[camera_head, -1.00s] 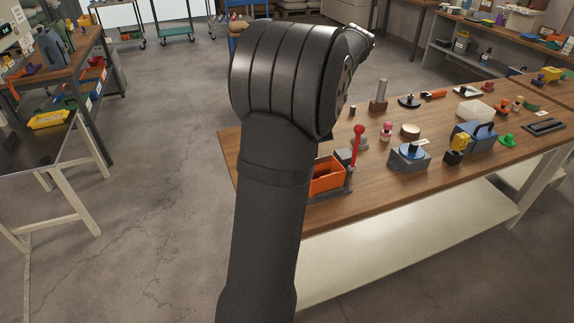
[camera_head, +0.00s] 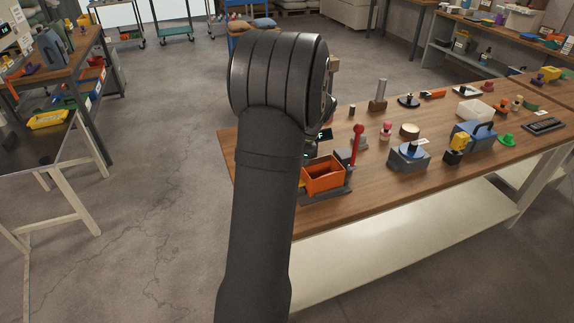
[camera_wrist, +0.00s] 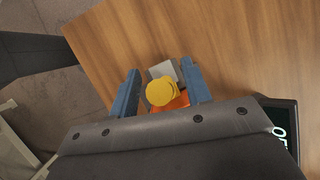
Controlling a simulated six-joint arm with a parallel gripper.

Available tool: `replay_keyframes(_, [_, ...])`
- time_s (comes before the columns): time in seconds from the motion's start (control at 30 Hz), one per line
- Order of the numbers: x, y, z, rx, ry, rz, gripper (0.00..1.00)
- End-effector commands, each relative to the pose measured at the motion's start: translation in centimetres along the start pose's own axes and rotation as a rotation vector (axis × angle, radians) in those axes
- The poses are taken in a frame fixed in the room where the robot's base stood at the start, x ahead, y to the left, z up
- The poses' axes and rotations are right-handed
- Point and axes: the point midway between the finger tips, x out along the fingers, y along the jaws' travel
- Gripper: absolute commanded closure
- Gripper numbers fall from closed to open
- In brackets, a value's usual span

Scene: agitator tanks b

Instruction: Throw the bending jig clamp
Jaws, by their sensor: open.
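In the wrist view my gripper (camera_wrist: 161,66) is open, with one blue finger on each side of a device. The device has a round yellow knob (camera_wrist: 161,91), an orange part (camera_wrist: 181,101) and a light grey block (camera_wrist: 163,70). It looks like the bending jig clamp seen from above, but I cannot be sure. Gaps show between the fingers and the knob. The gripper body hides its lower part. In the head view my arm hides the gripper and this device. A red ball-topped lever (camera_head: 357,145) stands upright on a grey base to the right of my arm.
An orange bin (camera_head: 322,178) sits beside the red lever. A dark display (camera_wrist: 284,128) with green characters lies at the lower right in the wrist view. A grey-and-blue fixture (camera_head: 408,157) and several small items stand further right on the wooden bench (camera_head: 375,190). Floor lies beyond its left edge.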

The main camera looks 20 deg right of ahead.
Motion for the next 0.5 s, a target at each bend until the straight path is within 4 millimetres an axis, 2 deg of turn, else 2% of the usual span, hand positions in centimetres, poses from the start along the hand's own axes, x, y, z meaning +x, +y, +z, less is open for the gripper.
replay_keyframes(0.33, [0.43, -0.02, 0.00, 0.000, 0.000, -0.001, 0.56])
replay_keyframes(0.5, [0.40, -0.02, 0.00, 0.000, 0.000, -0.001, 0.89])
